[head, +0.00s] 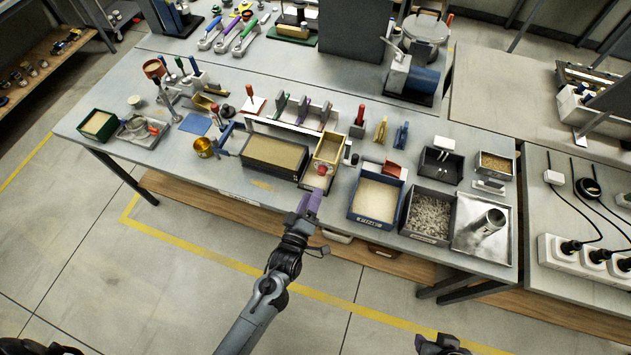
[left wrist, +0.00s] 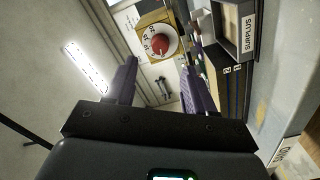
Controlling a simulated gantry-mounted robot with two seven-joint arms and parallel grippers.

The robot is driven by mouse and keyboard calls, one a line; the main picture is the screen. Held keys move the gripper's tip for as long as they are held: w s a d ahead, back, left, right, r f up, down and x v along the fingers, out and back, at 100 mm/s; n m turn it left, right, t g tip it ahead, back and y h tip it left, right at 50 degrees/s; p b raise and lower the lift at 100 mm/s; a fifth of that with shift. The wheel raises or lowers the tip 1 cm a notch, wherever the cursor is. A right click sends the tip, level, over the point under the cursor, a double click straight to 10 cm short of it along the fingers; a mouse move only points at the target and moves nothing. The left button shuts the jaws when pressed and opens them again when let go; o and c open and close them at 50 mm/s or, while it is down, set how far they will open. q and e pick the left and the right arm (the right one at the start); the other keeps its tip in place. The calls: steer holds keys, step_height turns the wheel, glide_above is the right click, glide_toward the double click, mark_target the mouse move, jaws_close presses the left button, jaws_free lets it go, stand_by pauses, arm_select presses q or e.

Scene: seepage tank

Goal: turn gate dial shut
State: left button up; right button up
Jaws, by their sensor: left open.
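The gate dial (head: 322,170) is a small red knob on the front of a narrow wooden box (head: 330,146) near the table's front edge. In the left wrist view the red dial (left wrist: 162,43) sits on a white plate with dark markings. My left gripper (head: 313,203) has purple fingers and is open just in front of the table edge, short of the dial. In the left wrist view the left gripper (left wrist: 160,68) has the dial ahead, between its fingertips, with nothing between the fingers. A dark part at the bottom right of the head view may be my right gripper (head: 441,345); its fingers are unclear.
A sand-filled tank (head: 247,157) stands left of the wooden box. A blue-sided sand bin (head: 354,214) and a gravel bin (head: 404,232) stand to the right. Several coloured handles rise behind. A bin labelled SURPLUS (left wrist: 232,48) is close to the fingers in the left wrist view.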

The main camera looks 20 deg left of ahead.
arm_select(q)
steer(key=s, duration=0.3)
steer(key=shift+d+p, duration=0.1)
steer(key=shift+p, duration=0.3)
